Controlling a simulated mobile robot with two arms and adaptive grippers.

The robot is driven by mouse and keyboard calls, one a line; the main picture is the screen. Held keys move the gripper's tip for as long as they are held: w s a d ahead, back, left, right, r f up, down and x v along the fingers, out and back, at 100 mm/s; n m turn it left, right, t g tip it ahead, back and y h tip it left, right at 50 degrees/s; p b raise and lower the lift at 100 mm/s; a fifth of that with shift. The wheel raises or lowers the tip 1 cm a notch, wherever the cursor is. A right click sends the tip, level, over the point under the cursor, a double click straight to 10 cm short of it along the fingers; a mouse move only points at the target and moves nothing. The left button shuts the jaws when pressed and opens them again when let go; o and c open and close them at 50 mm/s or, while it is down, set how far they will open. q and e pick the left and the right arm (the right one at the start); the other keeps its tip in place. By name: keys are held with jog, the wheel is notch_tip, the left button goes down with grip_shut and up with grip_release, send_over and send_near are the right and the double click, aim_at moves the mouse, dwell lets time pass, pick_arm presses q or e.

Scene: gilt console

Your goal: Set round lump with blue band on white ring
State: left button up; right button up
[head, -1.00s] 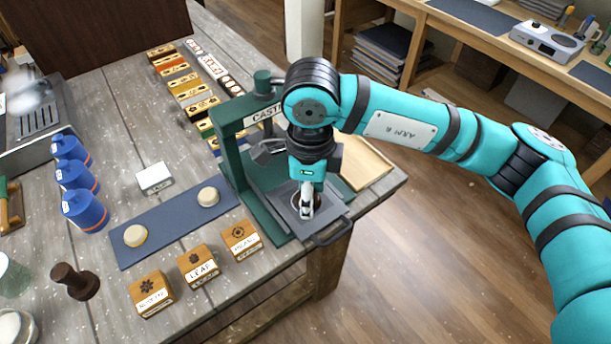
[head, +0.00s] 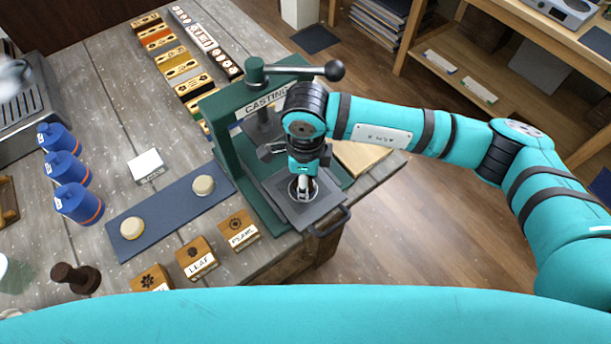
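My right gripper (head: 303,188) points straight down over the plate (head: 322,207) of the green press. Its pale fingertips are at the white ring (head: 292,190), which shows partly around them. The fingers hide most of what lies inside the ring, so I cannot tell whether they hold a lump. Two round cream lumps lie apart on the dark blue mat (head: 165,215): one nearer lump (head: 132,228) with a yellowish edge, and one farther lump (head: 203,185). I see no clear blue band on either. My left gripper is not in view.
The green press (head: 228,130) stands around the gripper, its black-knobbed lever (head: 300,70) overhead. Wooden blocks (head: 197,258), blue bottles (head: 78,203), a white block (head: 146,165) and a dark stamp (head: 76,278) stand nearby. My teal arm link crosses the bottom.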

jog(key=shift+f, duration=0.25)
jog(key=shift+f+b, duration=0.2)
jog(key=shift+b, duration=0.15)
jog(key=o, duration=1.1)
jog(key=shift+s+r, duration=0.1)
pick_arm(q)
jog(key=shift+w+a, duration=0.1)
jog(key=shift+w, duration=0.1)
